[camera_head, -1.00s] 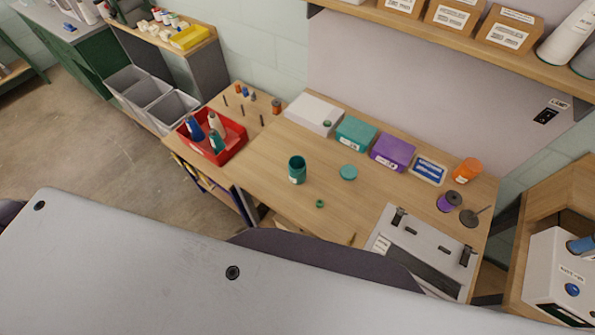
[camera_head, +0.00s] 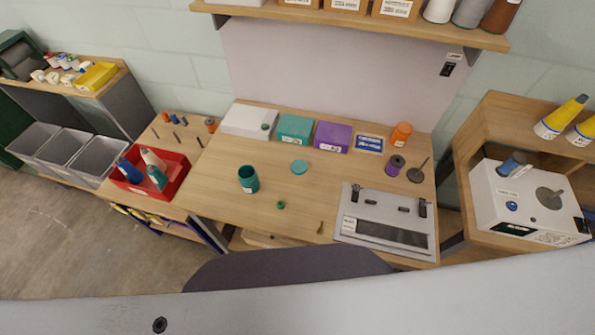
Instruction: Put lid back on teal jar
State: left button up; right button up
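The teal jar (camera_head: 248,179) stands upright and open on the wooden table (camera_head: 232,215), left of its middle. A round teal lid (camera_head: 299,167) lies flat on the table behind and to the right of the jar, apart from it. A small green ring-like piece (camera_head: 281,204) lies in front of the lid. Neither of my grippers shows in the head view.
A white box, a teal box (camera_head: 294,129), a purple box (camera_head: 332,136) and a blue-labelled tray line the table's back. A grey metal plate (camera_head: 387,221) lies front right. A red bin (camera_head: 150,176) of cones stands left.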

aim_at(247, 176)
jog(key=k+j, duration=0.25)
jog(key=k, duration=0.15)
jog(key=k+j+z, duration=0.1)
jog(key=k+j, duration=0.15)
jog(key=k, duration=0.15)
jog(key=k+j, duration=0.2)
jog(key=k, duration=0.15)
